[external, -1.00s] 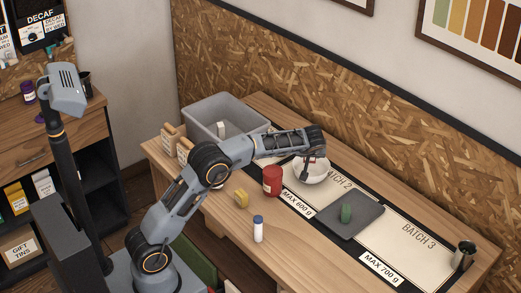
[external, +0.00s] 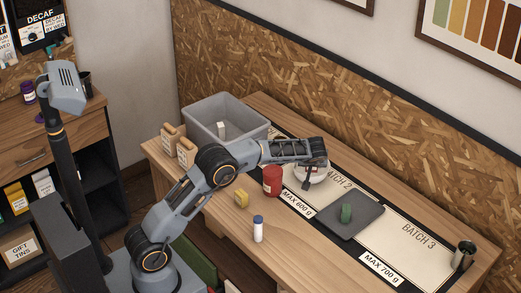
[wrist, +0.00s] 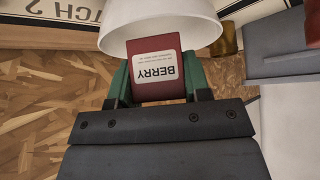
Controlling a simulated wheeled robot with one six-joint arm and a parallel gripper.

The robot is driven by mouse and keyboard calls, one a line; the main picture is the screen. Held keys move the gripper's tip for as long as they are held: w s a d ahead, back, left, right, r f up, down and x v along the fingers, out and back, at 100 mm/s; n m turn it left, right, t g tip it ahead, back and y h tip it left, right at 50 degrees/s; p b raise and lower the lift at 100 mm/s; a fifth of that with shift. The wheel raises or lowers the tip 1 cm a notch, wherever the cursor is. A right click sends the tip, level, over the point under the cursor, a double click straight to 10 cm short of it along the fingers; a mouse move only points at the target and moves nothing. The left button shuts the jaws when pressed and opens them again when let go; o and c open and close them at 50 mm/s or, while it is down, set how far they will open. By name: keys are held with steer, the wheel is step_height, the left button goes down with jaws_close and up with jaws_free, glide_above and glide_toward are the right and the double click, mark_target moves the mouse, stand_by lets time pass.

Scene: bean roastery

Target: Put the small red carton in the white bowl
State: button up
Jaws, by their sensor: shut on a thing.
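The small red carton (wrist: 158,82), with a white label reading BERRY, is held between the green fingers of my gripper (wrist: 158,92) in the wrist view. The white bowl (wrist: 160,22) is right beside it, and the carton's far end overlaps the bowl's rim in that view. I cannot tell whether they touch. In the external view my gripper (external: 307,184) is over the white bowl (external: 323,175), which sits on the BATCH 2 mat and is partly covered by my wrist. The carton is hidden there.
A red jar (external: 272,181) stands just left of the bowl. A dark grey tray (external: 330,222) with a green object is to the right. A grey bin (external: 240,103) is behind left. A yellow block (external: 241,198) and a white bottle (external: 258,232) stand in front.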

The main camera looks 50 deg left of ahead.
steer(key=shift+f+b, duration=0.55)
steer(key=shift+b, duration=0.05)
steer(key=o, duration=1)
steer(key=shift+r, duration=0.15)
steer(key=shift+r+p, duration=0.25)
steer(key=shift+p, duration=0.25)
steer(key=v, duration=1.2)
steer(key=s+a+r+m+g+h, duration=0.1)
steer(key=s+a+r+m+h, duration=0.2)
steer(key=s, duration=0.6)
steer(key=s+a+f+m+h, duration=0.1)
steer(key=s+f+m, duration=0.1)
steer(key=s, duration=0.6)
steer(key=s+a+f+m, duration=0.1)
steer(key=s+f, duration=0.3)
steer(key=s, duration=0.4)
steer(key=s+a+f+m+g+h, duration=0.1)
steer(key=s+f+m, duration=0.2)
steer(key=s, duration=0.6)
steer(key=shift+s+a+f+h, duration=0.1)
steer(key=shift+a+h, duration=0.2)
